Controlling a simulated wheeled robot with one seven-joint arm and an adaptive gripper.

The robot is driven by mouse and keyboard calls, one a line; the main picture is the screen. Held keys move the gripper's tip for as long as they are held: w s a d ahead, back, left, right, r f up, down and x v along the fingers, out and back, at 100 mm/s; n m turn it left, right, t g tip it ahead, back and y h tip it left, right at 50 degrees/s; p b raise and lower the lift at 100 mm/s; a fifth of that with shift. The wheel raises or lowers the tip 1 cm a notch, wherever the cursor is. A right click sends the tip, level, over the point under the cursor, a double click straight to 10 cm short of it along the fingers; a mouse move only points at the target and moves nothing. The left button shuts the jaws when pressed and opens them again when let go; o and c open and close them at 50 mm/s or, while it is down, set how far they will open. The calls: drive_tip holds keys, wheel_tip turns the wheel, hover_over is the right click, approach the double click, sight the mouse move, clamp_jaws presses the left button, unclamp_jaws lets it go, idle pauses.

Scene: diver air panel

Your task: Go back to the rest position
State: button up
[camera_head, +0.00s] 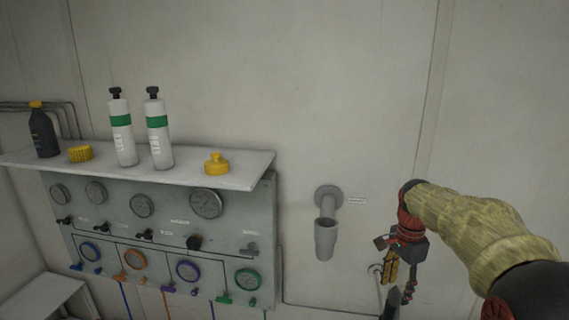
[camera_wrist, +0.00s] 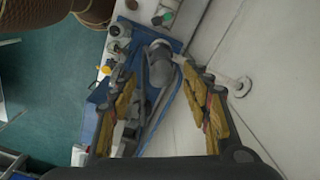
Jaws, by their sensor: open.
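My gripper (camera_head: 393,272) hangs at the right of the head view, in front of the pale wall, with its fingers pointing down. It is to the right of the grey wall pipe with a cup-like end (camera_head: 325,240) and apart from it in the picture. In the wrist view my gripper (camera_wrist: 158,68) shows two yellow-padded fingers spread well apart. I see nothing held between them. A grey rounded part (camera_wrist: 160,62) appears beyond the gap; I cannot tell what it is.
A gauge panel (camera_head: 165,220) with several gauges and valves is at the left. The shelf (camera_head: 225,180) above it carries two white bottles with green bands (camera_head: 140,132), a dark bottle (camera_head: 42,133) and yellow caps (camera_head: 216,164). The wall above my gripper is bare.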

drive_tip(key=s+a+f+n+t+b, duration=0.1)
drive_tip(key=s+a+f+n+b, duration=0.3)
drive_tip(key=s, duration=0.5)
drive_tip(key=s+a+f+n+t+b, duration=0.2)
drive_tip(key=s+a+f+n+b, duration=0.2)
drive_tip(key=s+f+n+b, duration=0.2)
drive_tip(key=s+a+f+n+t+b, duration=0.2)
drive_tip(key=s+a+f+n+b, duration=0.2)
drive_tip(key=s+f+b, duration=0.3)
drive_tip(key=s+n+b, duration=0.1)
drive_tip(key=s+b, duration=0.3)
drive_tip(key=s, duration=0.3)
drive_tip(key=shift+f+b, duration=0.3)
drive_tip(key=shift+f, duration=0.1)
